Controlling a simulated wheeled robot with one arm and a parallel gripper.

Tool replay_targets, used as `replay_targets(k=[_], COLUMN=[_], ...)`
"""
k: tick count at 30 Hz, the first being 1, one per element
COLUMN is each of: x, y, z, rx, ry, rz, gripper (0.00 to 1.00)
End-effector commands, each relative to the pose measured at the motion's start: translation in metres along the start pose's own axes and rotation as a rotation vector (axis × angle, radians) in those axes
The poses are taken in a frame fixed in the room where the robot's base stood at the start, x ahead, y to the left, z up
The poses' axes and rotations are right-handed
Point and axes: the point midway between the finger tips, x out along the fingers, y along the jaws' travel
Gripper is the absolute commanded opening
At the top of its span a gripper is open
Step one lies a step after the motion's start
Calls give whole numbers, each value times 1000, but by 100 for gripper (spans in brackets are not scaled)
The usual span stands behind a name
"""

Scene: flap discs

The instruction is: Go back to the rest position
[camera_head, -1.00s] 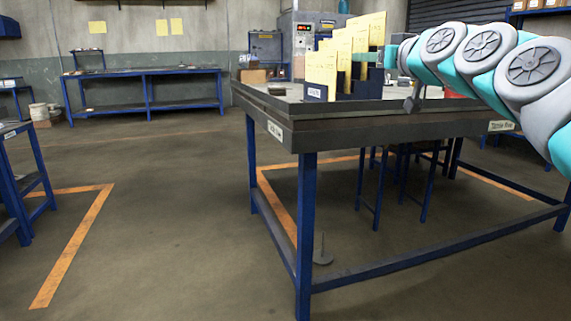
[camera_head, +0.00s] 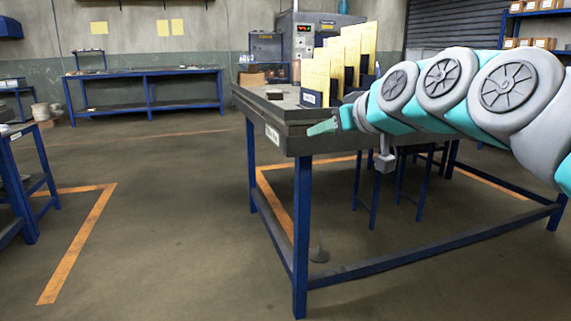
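My arm reaches in from the right, grey and teal, in front of the near table (camera_head: 300,143). My gripper (camera_head: 322,127) points left, at the near edge of the tabletop. Its teal finger end shows from the side, so I cannot tell whether it is open or shut. No object shows in it. A stepped holder with yellow cards (camera_head: 315,78) stands on the table behind my arm; its lower right part is hidden by the arm.
A long blue bench (camera_head: 150,88) stands at the back wall. Another blue table (camera_head: 18,165) is at the left edge. The floor between the tables is open.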

Motion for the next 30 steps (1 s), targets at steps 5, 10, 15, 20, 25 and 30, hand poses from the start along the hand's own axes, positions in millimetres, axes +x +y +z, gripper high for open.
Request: replay_targets(k=[5, 10, 15, 20, 25, 30], x=[-13, -49, -109, -172, -216, -227], y=[-43, -67, -80, -90, -99, -102], z=[92, 203, 303, 375, 414, 424], rx=[28, 101, 206, 318, 400, 425], ry=[-279, -592, -886, -1113, -1253, -1287], rz=[-16, 21, 104, 192, 256, 274], gripper=[40, 40, 40, 40, 40, 40])
